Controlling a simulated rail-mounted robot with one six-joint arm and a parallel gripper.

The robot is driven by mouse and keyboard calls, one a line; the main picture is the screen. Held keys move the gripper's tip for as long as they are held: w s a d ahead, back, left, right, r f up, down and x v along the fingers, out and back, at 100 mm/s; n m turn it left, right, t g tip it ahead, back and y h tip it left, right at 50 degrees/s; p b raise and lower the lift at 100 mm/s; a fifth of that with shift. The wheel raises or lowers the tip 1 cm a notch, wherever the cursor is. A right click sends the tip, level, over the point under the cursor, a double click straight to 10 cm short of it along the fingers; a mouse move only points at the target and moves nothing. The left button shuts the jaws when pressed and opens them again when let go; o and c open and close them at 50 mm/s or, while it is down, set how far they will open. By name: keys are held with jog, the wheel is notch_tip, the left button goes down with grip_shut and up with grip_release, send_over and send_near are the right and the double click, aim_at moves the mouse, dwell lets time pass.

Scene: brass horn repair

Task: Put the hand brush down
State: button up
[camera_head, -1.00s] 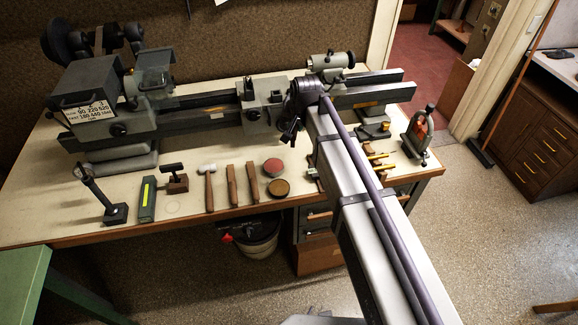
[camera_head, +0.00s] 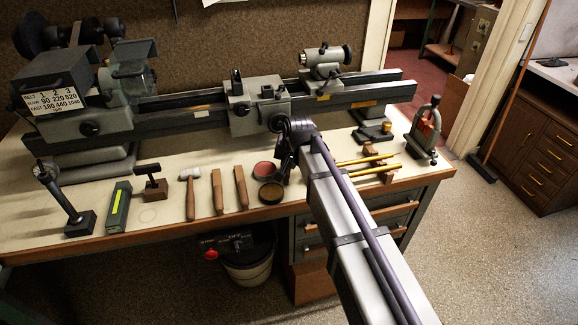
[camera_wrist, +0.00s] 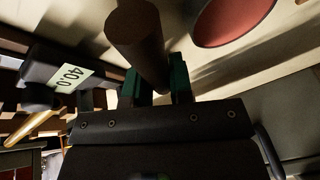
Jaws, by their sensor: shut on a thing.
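My gripper (camera_wrist: 156,80) has green-tipped fingers closed on a thick brown rounded piece, which I take to be the hand brush (camera_wrist: 134,32). Its far end and any bristles are not clear. In the head view my gripper (camera_head: 285,160) hangs dark and small over the workbench (camera_head: 145,214), just right of the two round tins. The brush cannot be made out there, as my wrist and arm cover that spot. I cannot tell whether the brush touches the bench top.
A red-topped tin (camera_head: 265,169) and a dark tin (camera_head: 271,193) stand close left of my gripper. Wooden-handled tools and a hammer (camera_head: 190,190) lie further left. The lathe (camera_head: 250,105) stands behind. Yellow rods (camera_head: 370,160) on wooden blocks lie to the right.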

jog(key=shift+f, duration=0.25)
jog(key=o, duration=0.8)
jog(key=shift+r, duration=0.1)
jog(key=shift+r, duration=0.3)
jog(key=p+v, duration=1.2)
jog(key=s+d+g, duration=0.1)
jog(key=s+d, duration=0.5)
jog(key=s+d+f+n+g+h, duration=0.1)
jog(key=s+d, duration=0.5)
jog(key=s+d+g+b, duration=0.1)
jog(key=s+d+g, duration=0.1)
jog(key=s+d, duration=0.5)
jog(key=shift+s+f+h, duration=0.1)
jog(key=shift+f+h, duration=0.15)
jog(key=shift+h, duration=0.15)
